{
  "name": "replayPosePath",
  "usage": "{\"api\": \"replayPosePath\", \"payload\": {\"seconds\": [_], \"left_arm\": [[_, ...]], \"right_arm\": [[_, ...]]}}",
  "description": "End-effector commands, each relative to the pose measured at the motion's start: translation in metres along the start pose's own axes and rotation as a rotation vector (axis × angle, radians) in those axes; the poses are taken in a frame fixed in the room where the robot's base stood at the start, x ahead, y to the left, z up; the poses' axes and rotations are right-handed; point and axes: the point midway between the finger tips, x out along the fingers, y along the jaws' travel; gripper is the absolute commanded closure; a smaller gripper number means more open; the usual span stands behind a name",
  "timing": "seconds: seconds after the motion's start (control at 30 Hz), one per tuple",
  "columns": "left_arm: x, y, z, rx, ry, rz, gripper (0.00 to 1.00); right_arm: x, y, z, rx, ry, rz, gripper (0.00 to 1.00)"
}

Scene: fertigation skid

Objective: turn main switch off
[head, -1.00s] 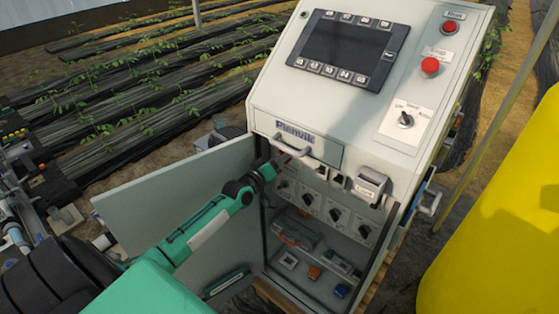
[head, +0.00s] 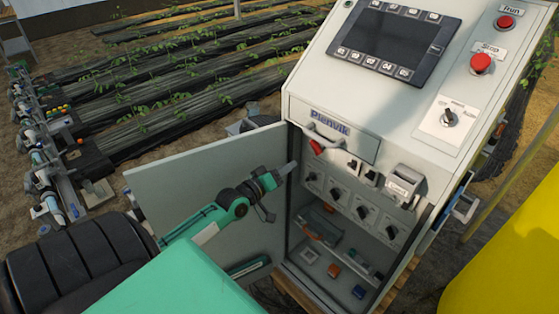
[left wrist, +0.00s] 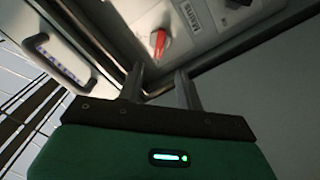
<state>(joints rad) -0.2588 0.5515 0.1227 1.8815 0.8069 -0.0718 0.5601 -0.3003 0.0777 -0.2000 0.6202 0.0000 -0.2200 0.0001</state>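The main switch is a red handle (head: 317,146) at the upper left inside the open cabinet, just under the drawer-like front with the grey pull. In the left wrist view the red handle (left wrist: 158,43) sits on a pale plate beside a label reading MAINS, standing near upright and slightly tilted. My left gripper (head: 288,170) is at the cabinet's left opening edge, below and left of the switch and apart from it. In the left wrist view its two fingers (left wrist: 158,76) are spread with nothing between them. My right gripper is not in view.
The cabinet door (head: 205,190) stands open to the left, behind my left arm. Several black rotary knobs (head: 362,213) line the panel below the switch. A grey pull handle (head: 325,139) juts out just above it. A yellow tank (head: 515,255) stands at the right.

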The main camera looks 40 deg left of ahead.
Motion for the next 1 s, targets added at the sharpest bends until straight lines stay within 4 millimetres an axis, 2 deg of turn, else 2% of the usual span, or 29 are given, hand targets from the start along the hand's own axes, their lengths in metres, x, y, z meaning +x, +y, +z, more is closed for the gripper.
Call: {"api": "replayPosePath", "payload": {"seconds": [0.1,0.3,0.87,0.97,1.0], "left_arm": [[-0.012,-0.001,0.001,0.000,-0.002,-0.001,0.64],[-0.020,0.000,0.000,0.000,-0.001,-0.001,0.64],[-0.021,0.000,0.000,0.000,-0.001,-0.001,0.64],[-0.021,-0.011,0.007,0.008,-0.009,-0.021,0.64],[-0.021,-0.021,0.014,0.019,-0.017,-0.041,0.64]], "right_arm": [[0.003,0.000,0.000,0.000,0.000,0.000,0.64],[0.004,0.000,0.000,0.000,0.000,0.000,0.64],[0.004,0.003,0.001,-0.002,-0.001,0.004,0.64],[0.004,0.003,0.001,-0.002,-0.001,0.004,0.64],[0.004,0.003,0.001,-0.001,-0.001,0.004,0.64]]}}
